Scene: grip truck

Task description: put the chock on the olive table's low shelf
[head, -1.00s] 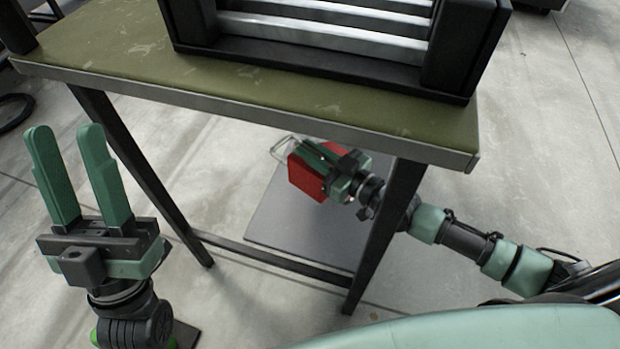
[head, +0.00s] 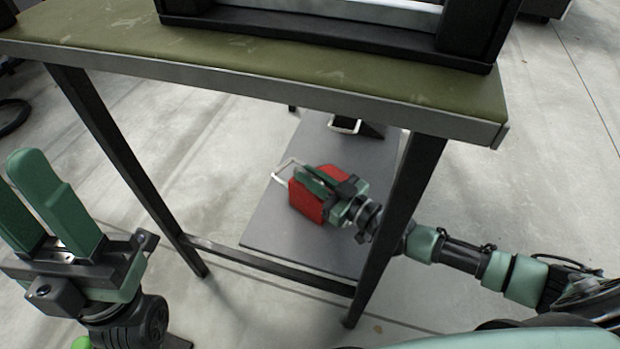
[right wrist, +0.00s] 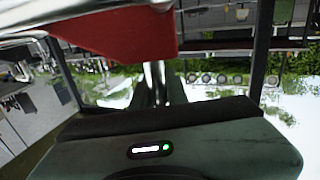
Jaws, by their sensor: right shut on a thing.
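The chock (head: 306,202) is a red block with a bent wire handle. My right gripper (head: 312,180) is shut on it under the olive table (head: 250,62). The chock shows over the grey low shelf (head: 290,245); I cannot tell whether it touches the shelf. In the right wrist view the chock (right wrist: 125,32) fills the upper left, with bright metal rod beside it. My left gripper (head: 45,180) is open and empty, outside the table at the left.
A black frame with metal bars (head: 330,30) stands on the tabletop. A dark object with a metal loop (head: 368,129) is at the back of the low shelf. Dark table legs (head: 398,230) and a low crossbar (head: 270,264) border the shelf. The shelf's front left is bare.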

